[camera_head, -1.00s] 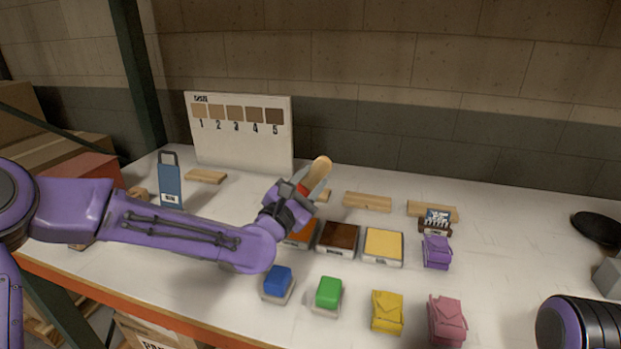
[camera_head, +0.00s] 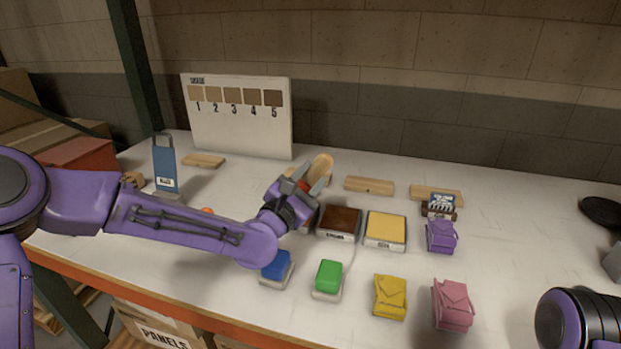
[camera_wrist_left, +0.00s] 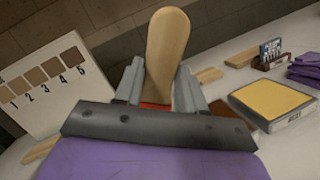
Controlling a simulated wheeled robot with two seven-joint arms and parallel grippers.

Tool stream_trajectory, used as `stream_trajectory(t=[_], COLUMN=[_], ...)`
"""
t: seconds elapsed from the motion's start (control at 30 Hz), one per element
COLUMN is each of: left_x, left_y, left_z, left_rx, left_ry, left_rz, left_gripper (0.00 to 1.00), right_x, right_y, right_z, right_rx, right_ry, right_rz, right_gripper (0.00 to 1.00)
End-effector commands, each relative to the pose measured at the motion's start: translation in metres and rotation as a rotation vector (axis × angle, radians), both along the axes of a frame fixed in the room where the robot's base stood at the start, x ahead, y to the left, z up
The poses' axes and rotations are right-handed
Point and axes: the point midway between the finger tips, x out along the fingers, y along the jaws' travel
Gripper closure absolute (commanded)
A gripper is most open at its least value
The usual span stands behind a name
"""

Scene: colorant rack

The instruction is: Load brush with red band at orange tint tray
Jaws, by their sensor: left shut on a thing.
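My left gripper (camera_head: 308,180) is shut on the brush, with a finger on each side of its pale wooden handle (camera_wrist_left: 167,45). The red band (camera_wrist_left: 155,105) shows between the fingers in the left wrist view. The handle points up and away; the brush's other end is hidden behind the gripper. The gripper is over the left end of the tray row, where the orange tint tray is almost wholly hidden behind it. I cannot tell whether the brush touches the tray. My right gripper is out of view.
The brown tray (camera_head: 340,222) and yellow tray (camera_head: 385,230) stand to the right. Blue (camera_head: 277,266) and green (camera_head: 329,278) blocks and yellow, pink and purple pouches stand nearby. Wooden blocks and a numbered board (camera_head: 236,118) are behind.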

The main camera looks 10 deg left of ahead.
Motion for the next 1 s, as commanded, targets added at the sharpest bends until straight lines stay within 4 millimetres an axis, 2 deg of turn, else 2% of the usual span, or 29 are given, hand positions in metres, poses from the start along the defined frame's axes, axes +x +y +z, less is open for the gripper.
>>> stream_trajectory(t=[1.0], left_x=[0.0], left_y=[0.0], left_z=[-0.011], left_rx=[0.0], left_ry=[0.0], left_rz=[0.0], left_gripper=[0.91], right_x=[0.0], right_y=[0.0], right_z=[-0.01], right_rx=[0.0], right_ry=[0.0], right_rz=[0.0], right_gripper=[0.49])
